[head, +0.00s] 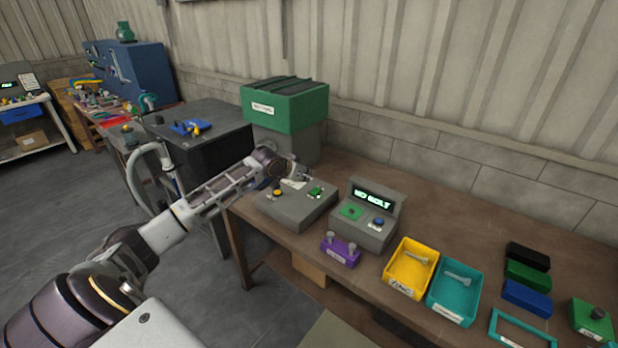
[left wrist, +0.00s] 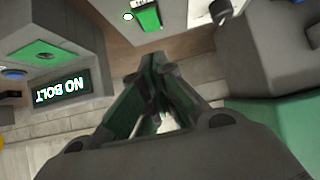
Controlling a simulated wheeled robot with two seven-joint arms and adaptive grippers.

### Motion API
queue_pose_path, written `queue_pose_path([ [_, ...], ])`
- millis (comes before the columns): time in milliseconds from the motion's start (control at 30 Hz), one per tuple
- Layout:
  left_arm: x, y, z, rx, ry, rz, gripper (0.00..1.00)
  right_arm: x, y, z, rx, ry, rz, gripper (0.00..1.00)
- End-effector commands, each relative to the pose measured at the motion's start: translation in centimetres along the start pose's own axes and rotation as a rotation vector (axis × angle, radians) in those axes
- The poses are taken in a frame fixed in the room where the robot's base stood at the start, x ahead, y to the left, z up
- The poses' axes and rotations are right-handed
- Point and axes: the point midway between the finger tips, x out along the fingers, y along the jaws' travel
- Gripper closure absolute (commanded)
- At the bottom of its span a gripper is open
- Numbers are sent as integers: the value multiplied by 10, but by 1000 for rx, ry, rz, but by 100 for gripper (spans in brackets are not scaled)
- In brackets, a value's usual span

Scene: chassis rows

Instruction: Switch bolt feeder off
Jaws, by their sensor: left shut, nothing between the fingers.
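A grey control box (head: 295,207) stands on the brown table, with a yellow knob (head: 278,192) and a green switch (head: 315,192) on top. The green switch also shows at the top of the left wrist view (left wrist: 147,17). Beside the box stands a grey unit whose display (head: 373,198) reads "NO BOLT". The display appears upside down in the left wrist view (left wrist: 62,89). My left gripper (head: 303,176) is shut and empty, close to the back of the control box; its fingers (left wrist: 160,80) show apart from the green switch. My right gripper is not in view.
A labelled green bin (head: 287,110) on a grey base stands behind my left gripper. A purple holder (head: 340,250), a yellow tray (head: 410,268) and a teal tray (head: 453,292) stand to the right, near the table's front edge. Coloured blocks lie farther right.

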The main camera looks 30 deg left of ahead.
Motion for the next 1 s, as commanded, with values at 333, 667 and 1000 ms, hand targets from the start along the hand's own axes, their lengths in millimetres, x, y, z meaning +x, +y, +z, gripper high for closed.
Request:
queue_pose_path([
  [333,-30,-1,1,0,-1,-1,100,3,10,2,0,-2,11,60],
  [667,-45,0,1,0,-1,0,100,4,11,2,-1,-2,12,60],
  [1000,-46,0,0,-1,-1,0,100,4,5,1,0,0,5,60],
])
